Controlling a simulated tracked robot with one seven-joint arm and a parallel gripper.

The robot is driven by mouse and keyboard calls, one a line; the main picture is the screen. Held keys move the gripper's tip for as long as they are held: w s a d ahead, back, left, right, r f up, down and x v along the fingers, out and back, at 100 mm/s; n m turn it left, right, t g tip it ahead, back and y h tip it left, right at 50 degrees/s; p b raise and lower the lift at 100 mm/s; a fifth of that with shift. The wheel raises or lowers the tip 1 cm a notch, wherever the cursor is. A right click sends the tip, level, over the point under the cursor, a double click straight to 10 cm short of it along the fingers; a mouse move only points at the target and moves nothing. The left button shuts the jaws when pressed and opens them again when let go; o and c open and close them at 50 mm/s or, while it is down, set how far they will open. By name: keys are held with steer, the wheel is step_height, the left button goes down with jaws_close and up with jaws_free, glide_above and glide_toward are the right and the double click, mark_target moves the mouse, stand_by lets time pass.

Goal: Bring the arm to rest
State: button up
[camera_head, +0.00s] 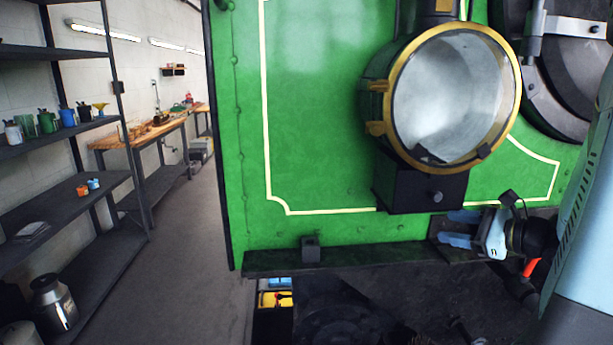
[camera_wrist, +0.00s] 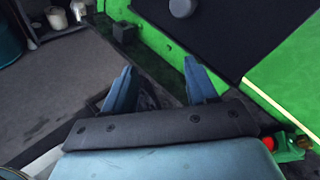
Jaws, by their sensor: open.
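My gripper (camera_head: 450,228) is at the right of the head view, in front of the green steam tram (camera_head: 310,110), just below the big brass-rimmed lamp (camera_head: 455,95). Its two blue fingers point left, spread apart, with nothing visible between them. In the wrist view my gripper (camera_wrist: 159,66) is also open and empty, with the dark ledge (camera_wrist: 150,60) and green panel behind the fingers. I cannot tell whether the fingers touch the tram. My arm comes in from the right edge of the head view.
A dark ledge with a small block (camera_head: 310,248) runs along the tram's lower front. Shelves (camera_head: 70,195) with mugs and a metal can (camera_head: 53,303) stand at the left; a workbench (camera_head: 150,133) is behind. The floor between shelves and tram is clear. A yellow box (camera_head: 275,299) sits low by the tram.

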steer(key=s+a+r+n+g+h, duration=0.2)
steer(key=s+a+n+g, duration=0.7)
steer(key=a+n, duration=0.35)
steer(key=s+d+r+n+t+h, duration=0.2)
steer(key=s+r+n+h, duration=0.4)
steer(key=n, duration=0.4)
steer(key=shift+s+t+h, duration=0.45)
steer(key=shift+t+h, duration=0.15)
steer(key=shift+h, duration=0.2)
steer(key=shift+r, duration=0.1)
steer(key=shift+c, duration=0.5)
steer(key=shift+c, duration=0.7)
steer(key=shift+d, duration=0.1)
steer(key=shift+c, duration=0.2)
